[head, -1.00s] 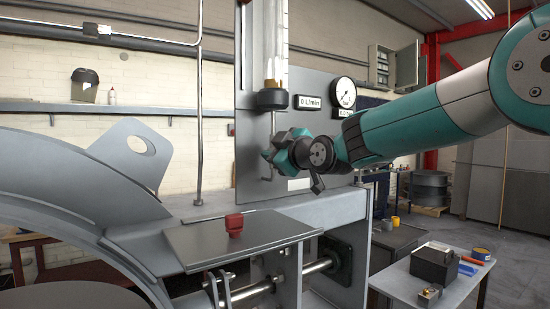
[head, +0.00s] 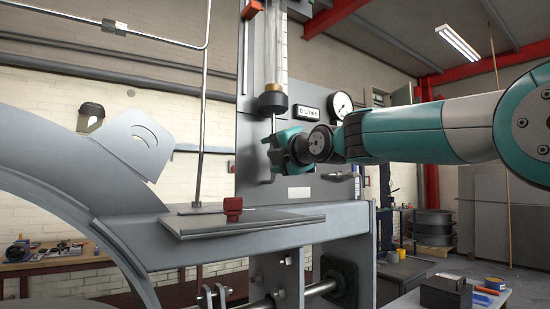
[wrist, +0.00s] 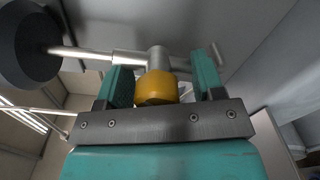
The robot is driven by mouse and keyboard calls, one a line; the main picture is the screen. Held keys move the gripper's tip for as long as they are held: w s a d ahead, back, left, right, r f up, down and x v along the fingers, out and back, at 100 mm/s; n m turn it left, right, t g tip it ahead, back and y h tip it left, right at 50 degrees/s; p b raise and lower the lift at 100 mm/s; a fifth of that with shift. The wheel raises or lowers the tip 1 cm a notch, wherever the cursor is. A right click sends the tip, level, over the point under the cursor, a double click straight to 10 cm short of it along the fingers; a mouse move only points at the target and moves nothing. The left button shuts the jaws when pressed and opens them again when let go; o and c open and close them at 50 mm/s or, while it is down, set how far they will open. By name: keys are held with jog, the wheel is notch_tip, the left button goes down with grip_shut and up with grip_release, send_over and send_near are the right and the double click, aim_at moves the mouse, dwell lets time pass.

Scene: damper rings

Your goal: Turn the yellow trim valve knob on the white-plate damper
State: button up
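The yellow trim valve knob (wrist: 157,88) shows in the wrist view on a short metal stem, joined to a thin pipe. My gripper (wrist: 163,80) is open, with one teal finger on each side of the knob and a visible gap on both sides. In the head view my gripper (head: 277,152) is in front of the grey upright panel, at the pipe below the flow tube. It hides the knob there. A small white plate (head: 299,193) is on the panel below my gripper.
A black collar (head: 272,102) ends the clear flow tube above my gripper. A 0 L/min display (head: 307,114) and round gauge (head: 341,104) are to its right.

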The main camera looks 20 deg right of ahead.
jog(key=shift+s+d, duration=0.1)
jog(key=shift+s, duration=0.05)
jog(key=shift+b+v, duration=0.85)
jog(key=shift+v, duration=0.05)
jog(key=shift+b+v, duration=1.95)
jog(key=shift+v, duration=1)
jog(key=shift+r, duration=0.1)
jog(key=shift+c, duration=0.3)
